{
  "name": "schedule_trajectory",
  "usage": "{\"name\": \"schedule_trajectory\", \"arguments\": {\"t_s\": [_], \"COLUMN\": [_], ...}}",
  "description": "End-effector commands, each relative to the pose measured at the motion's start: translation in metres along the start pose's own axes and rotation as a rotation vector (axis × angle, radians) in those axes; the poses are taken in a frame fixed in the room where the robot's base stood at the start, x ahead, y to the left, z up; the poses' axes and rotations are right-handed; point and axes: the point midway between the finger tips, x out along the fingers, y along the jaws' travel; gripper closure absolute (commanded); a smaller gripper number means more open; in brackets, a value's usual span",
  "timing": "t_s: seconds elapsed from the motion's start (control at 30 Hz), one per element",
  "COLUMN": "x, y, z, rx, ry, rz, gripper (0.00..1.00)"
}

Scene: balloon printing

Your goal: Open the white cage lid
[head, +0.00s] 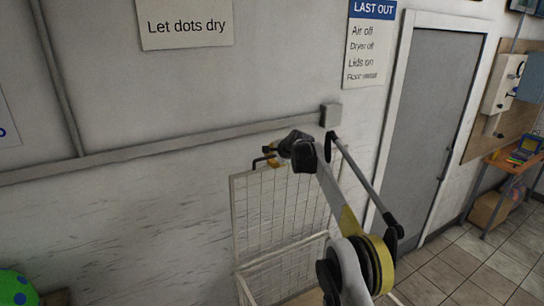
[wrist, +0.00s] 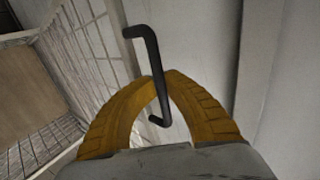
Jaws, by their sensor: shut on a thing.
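The white cage (head: 283,262) stands against the wall, and its white wire lid (head: 275,205) is raised, standing roughly upright at the back. A black bracket-shaped handle (head: 262,160) is at the lid's top edge. My gripper (head: 272,153) is at that edge, its yellow fingers shut on the handle. In the wrist view the black handle (wrist: 153,75) passes between the fingertips of my gripper (wrist: 158,82). The lid's mesh (wrist: 88,45) shows to the left there. My arm hides part of the lid's right side and the cage in the head view.
A wall rail (head: 180,150) runs just behind the lid's top, ending at a grey box (head: 331,115). A grey door (head: 425,120) is at the right. A green ball with blue dots (head: 15,288) is at the lower left. Tiled floor (head: 480,265) is clear at the right.

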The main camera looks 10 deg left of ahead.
Motion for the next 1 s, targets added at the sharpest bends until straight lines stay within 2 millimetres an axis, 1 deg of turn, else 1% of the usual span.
{"name": "schedule_trajectory", "arguments": {"t_s": [0.47, 0.5, 0.57, 0.6, 1.0], "x": [0.0, 0.0, 0.0, 0.0001, -0.0016], "y": [-0.0018, -0.0018, -0.0018, -0.0017, -0.0023], "z": [-0.0004, -0.0004, -0.0003, -0.0002, -0.0001], "rx": [0.001, 0.001, 0.001, 0.001, 0.0], "ry": [0.002, 0.002, 0.002, 0.002, 0.001], "rz": [-0.002, -0.002, -0.002, -0.002, -0.001], "gripper": [1.0, 0.87, 0.69, 0.66, 0.66]}}
